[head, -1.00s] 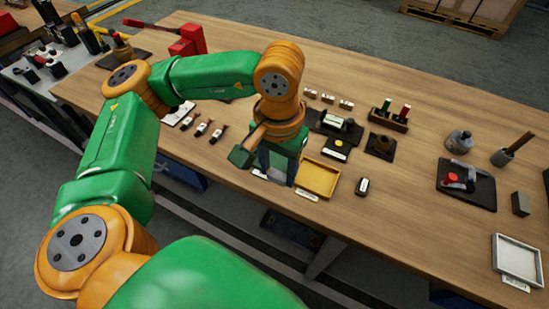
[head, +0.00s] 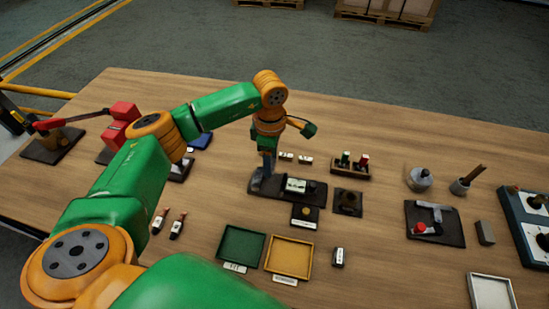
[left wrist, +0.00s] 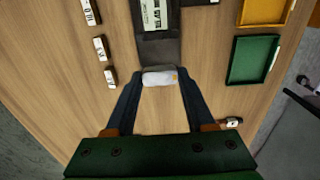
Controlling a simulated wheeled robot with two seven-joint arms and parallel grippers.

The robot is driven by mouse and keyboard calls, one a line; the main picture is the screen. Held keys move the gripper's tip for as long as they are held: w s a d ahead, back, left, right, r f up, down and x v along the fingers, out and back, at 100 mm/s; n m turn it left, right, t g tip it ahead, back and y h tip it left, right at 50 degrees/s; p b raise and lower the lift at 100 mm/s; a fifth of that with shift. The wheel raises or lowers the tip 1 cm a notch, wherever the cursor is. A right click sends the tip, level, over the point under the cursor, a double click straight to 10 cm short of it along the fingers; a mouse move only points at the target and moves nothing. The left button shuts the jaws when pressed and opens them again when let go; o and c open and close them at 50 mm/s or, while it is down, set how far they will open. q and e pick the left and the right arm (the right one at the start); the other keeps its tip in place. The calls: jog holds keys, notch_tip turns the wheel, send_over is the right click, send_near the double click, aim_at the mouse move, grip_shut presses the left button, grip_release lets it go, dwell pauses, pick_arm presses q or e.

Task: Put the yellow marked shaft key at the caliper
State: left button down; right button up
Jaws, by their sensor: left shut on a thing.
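My left gripper (head: 267,172) is at the left end of a dark base with a pale display, which looks like the caliper (head: 297,186). The key is close to the near end of the caliper's dark base (left wrist: 158,50). I cannot tell whether it touches the base. In the head view the key is hidden by the gripper. My right gripper is not in view.
A green tray (head: 223,246) and a yellow tray (head: 308,258) lie in front of the caliper. Small labelled blocks (left wrist: 99,48) stand beside it. A dark mat with a red-knobbed metal part (head: 452,237) lies to the right.

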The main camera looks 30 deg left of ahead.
aim_at(271, 184)
pick_arm(q)
jog(key=shift+w+f, duration=0.15)
jog(key=shift+b, duration=0.3)
notch_tip(271, 184, down, 7)
jog(key=b, duration=0.6)
jog(key=shift+f+b, duration=0.2)
jog(key=shift+b, duration=0.1)
jog(key=shift+r, duration=0.1)
jog(key=shift+f+b, duration=0.35)
jog(key=shift+c, duration=0.9)
grip_release()
jog(key=shift+r, duration=0.15)
